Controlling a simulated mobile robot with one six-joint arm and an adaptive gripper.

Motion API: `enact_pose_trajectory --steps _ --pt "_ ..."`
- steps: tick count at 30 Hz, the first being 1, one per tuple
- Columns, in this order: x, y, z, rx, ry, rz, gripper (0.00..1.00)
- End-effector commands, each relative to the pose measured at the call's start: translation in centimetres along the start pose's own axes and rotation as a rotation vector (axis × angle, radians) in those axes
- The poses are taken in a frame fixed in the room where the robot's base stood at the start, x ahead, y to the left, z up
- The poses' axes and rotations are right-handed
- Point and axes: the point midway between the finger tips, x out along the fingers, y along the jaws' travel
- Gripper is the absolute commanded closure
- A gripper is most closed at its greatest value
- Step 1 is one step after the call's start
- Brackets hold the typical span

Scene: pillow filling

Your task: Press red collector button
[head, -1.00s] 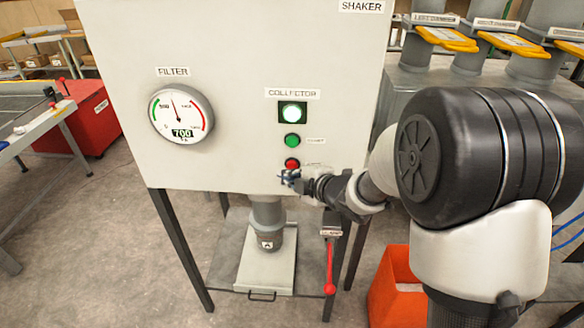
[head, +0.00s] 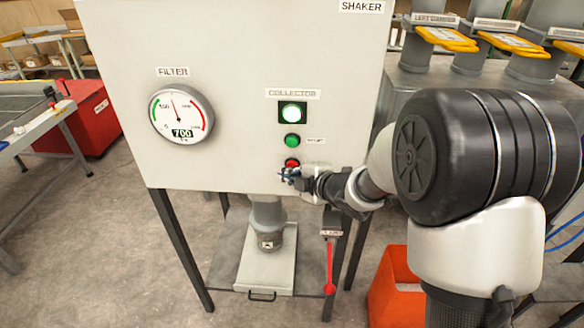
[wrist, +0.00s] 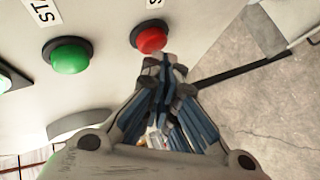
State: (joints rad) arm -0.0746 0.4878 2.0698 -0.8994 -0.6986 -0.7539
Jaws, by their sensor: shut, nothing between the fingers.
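The red collector button (head: 292,163) is on the front of the pale cabinet, below the green button (head: 292,141) and the lit green lamp (head: 292,113) under the COLLECTOR label. My gripper (head: 287,174) is shut and empty, with its tips at the lower edge of the red button. In the wrist view the red button (wrist: 150,38) lies just beyond the shut fingertips (wrist: 164,62), slightly left of them. I cannot tell whether they touch it. The green button (wrist: 68,55) is to the left in that view.
A round filter gauge (head: 181,115) reading 700 is on the cabinet's left side. A red-handled lever (head: 330,268) hangs below the cabinet at right. An orange bin (head: 397,295) stands on the floor beside my arm. The panel between gauge and buttons is clear.

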Motion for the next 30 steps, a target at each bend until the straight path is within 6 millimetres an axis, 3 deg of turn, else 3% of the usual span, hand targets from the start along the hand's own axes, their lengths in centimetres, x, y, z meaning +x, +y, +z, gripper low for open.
enact_pose_trajectory --steps 30 --pt "0.74 0.56 0.57 0.0 -0.001 0.0 1.0"
